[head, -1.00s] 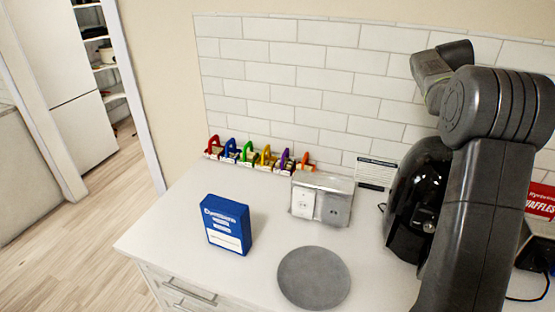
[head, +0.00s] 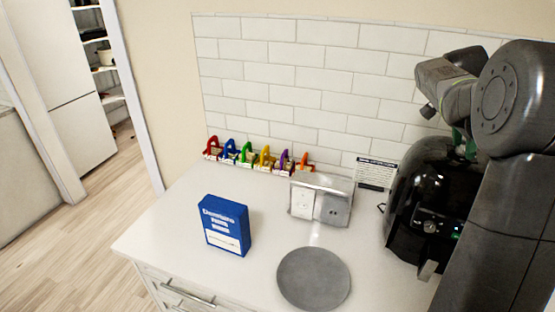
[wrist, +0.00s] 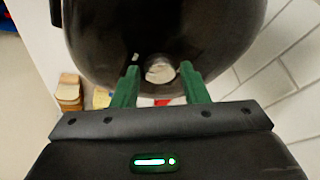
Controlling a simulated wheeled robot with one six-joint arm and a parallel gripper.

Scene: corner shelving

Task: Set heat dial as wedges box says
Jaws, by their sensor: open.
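The black rounded appliance (head: 425,190) stands at the right of the counter, partly hidden by my arm. Its front has a small round dial (head: 430,227) and a lit green mark. In the wrist view, a silver round knob (wrist: 160,71) sits on a dark curved surface. My gripper (wrist: 160,66) is open, with one green finger on each side of this knob; contact cannot be told. In the head view, a green part of my gripper (head: 459,137) shows just above the appliance. A blue box (head: 226,224) stands upright on the counter; its print is too blurred to read.
A grey round plate (head: 313,279) lies in front of a metal socket box (head: 321,199). Several coloured padlock-like items (head: 247,155) line the tiled wall. A printed card (head: 376,173) stands beside the appliance. The counter between the blue box and plate is clear.

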